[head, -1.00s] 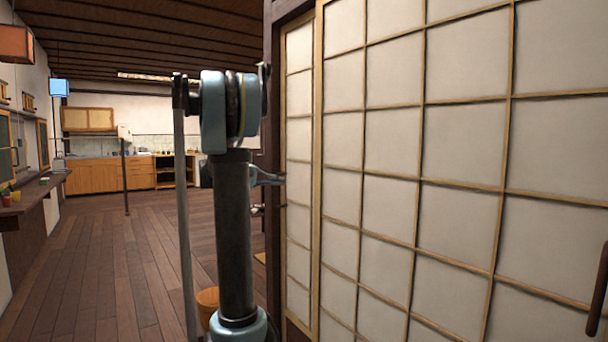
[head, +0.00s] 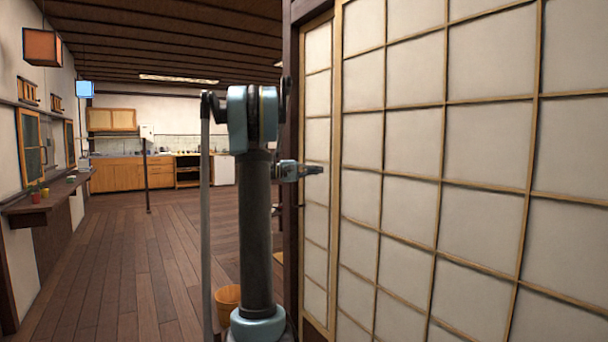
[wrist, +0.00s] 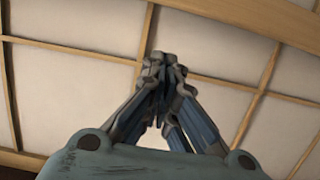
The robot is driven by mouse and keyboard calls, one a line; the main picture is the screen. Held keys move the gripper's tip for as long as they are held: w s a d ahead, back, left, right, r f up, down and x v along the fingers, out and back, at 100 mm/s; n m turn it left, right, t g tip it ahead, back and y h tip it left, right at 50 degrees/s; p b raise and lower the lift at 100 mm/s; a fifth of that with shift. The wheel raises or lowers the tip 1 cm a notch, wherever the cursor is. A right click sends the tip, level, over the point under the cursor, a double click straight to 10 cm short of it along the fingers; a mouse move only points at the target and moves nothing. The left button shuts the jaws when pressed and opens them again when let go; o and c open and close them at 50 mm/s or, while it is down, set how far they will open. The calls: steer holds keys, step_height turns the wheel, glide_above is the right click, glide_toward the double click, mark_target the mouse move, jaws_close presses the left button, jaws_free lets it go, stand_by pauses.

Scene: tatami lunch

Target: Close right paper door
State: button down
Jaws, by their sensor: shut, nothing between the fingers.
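A paper door (head: 440,150) with a wooden lattice and pale panels fills the right side of the head view. A narrower strip of another paper panel (head: 317,130) shows at its left, behind its wooden edge. Which of them is the right door I cannot tell for sure. My gripper (head: 321,170) is shut and empty, in front of the narrow strip, close to the door's left edge. In the wrist view my gripper (wrist: 162,60) points at the lattice panels (wrist: 205,45). Whether the fingertips touch the paper I cannot tell.
A dark post (head: 291,110) stands at the left of the panels. An orange bin (head: 228,297) sits on the floor behind my arm. The wooden floor (head: 140,260) at the left is open. A counter shelf (head: 45,198) runs along the left wall, with kitchen cabinets (head: 118,172) at the back.

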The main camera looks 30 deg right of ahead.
steer(key=shift+s+d, duration=0.25)
steer(key=shift+d, duration=0.65)
steer(key=s, duration=0.3)
steer(key=shift+s, duration=0.4)
